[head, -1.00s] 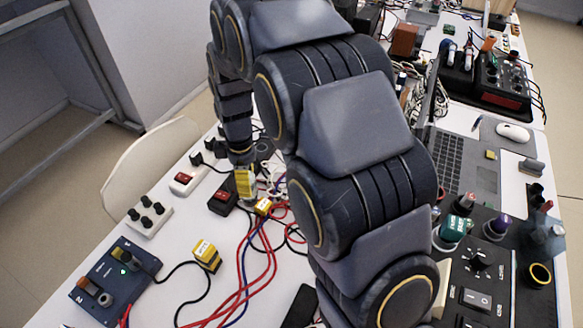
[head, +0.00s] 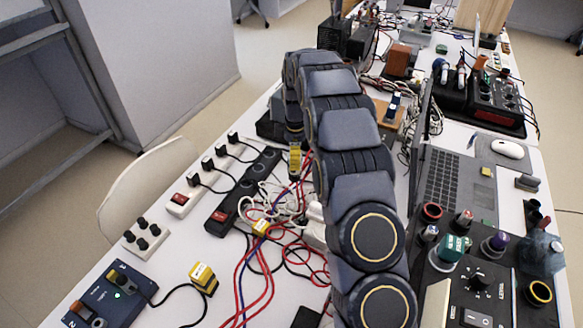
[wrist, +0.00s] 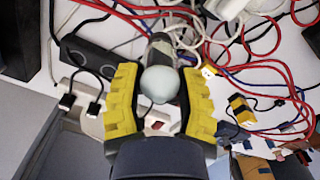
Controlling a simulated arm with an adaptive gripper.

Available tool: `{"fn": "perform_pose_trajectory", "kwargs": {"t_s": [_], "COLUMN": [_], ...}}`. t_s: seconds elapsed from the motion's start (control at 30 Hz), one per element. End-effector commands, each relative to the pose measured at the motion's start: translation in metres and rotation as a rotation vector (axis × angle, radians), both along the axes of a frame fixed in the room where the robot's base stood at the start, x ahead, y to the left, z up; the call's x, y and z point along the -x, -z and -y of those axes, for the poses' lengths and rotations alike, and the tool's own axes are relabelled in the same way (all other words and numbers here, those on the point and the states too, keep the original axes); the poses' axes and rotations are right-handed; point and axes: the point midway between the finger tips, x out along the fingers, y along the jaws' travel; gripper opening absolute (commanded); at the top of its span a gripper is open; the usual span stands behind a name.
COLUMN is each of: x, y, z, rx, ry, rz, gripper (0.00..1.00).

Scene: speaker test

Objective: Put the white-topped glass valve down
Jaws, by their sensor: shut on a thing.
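The white-topped glass valve shows in the wrist view as a pale rounded top (wrist: 160,85) with a darker body beyond it. It stands between the yellow-padded fingers of my gripper (wrist: 160,76), which is shut on it. In the head view my gripper (head: 295,162) points down over the table (head: 188,234), near the power strips and cables. The valve cannot be made out in the head view, and whether its lower end touches anything is unclear.
A black power strip (head: 222,207) with plugs lies left of my gripper. Tangled red, blue and white cables cover the table nearby. A yellow block (head: 203,278) and a blue box (head: 108,296) stand at the front left. An open laptop (head: 440,172) is to the right.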

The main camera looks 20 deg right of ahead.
Motion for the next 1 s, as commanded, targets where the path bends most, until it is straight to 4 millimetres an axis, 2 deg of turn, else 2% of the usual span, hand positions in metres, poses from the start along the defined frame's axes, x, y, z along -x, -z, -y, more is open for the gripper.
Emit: {"fn": "perform_pose_trajectory", "kwargs": {"t_s": [0.2, 0.4, 0.77, 0.9, 1.0], "x": [-0.028, -0.045, -0.055, -0.055, -0.055], "y": [0.031, 0.051, 0.064, 0.088, 0.094], "z": [0.006, 0.009, 0.011, 0.011, 0.011], "rx": [-0.001, 0.000, 0.000, 0.000, 0.001], "ry": [0.000, 0.001, 0.000, 0.000, 0.000], "rz": [-0.002, 0.001, -0.002, -0.002, -0.001], "gripper": [0.05, 0.05, 0.05, 0.05, 0.05]}}
